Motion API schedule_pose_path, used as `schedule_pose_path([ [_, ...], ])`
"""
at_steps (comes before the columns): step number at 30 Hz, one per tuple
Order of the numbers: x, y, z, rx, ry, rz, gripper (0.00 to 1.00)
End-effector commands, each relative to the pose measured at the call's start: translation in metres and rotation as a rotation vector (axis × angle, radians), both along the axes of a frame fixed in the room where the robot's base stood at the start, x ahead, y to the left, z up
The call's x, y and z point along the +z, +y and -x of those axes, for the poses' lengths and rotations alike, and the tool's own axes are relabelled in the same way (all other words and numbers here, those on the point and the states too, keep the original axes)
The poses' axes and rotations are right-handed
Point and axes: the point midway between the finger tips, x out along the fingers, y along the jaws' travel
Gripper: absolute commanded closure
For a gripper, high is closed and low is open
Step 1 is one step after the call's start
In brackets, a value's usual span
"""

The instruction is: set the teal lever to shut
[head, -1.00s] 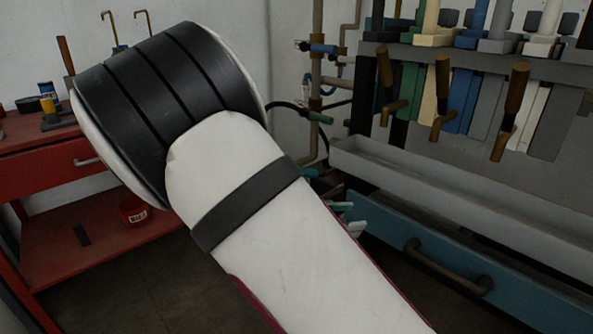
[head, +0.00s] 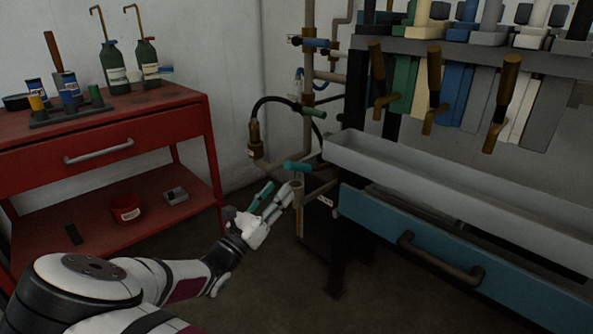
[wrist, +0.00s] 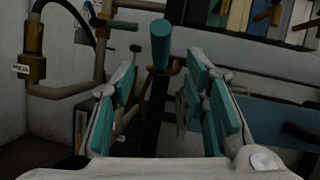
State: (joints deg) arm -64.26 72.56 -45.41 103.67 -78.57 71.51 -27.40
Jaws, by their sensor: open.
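The teal lever (head: 297,166) is a short rounded handle on the pipework left of the grey trough. In the wrist view the teal lever (wrist: 160,45) points towards the camera, centred ahead between the fingers. My gripper (head: 280,187) has pale fingers with teal pads and is open, just below and left of the lever in the head view. In the wrist view my gripper (wrist: 160,78) spreads its fingers either side of the lever's line, with nothing between the pads. I cannot tell how far the lever lies beyond the fingertips.
A green-handled valve (head: 314,112) and a blue-handled valve (head: 315,42) sit higher on the pipes. A black hose (head: 268,103) hangs left of them. A grey trough (head: 440,185) and blue drawer (head: 390,223) stand right. A red cart (head: 185,123) stands left.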

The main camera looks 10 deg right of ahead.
Motion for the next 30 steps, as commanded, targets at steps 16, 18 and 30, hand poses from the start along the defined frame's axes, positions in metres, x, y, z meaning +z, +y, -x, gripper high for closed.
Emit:
schedule_pose_path([
  [16,0.033,-0.064,-0.053,0.000,-0.001,-0.002,0.59],
  [18,0.035,-0.067,-0.055,0.000,-0.002,-0.001,0.59],
  [30,0.037,-0.069,-0.057,0.000,0.000,-0.001,0.72],
])
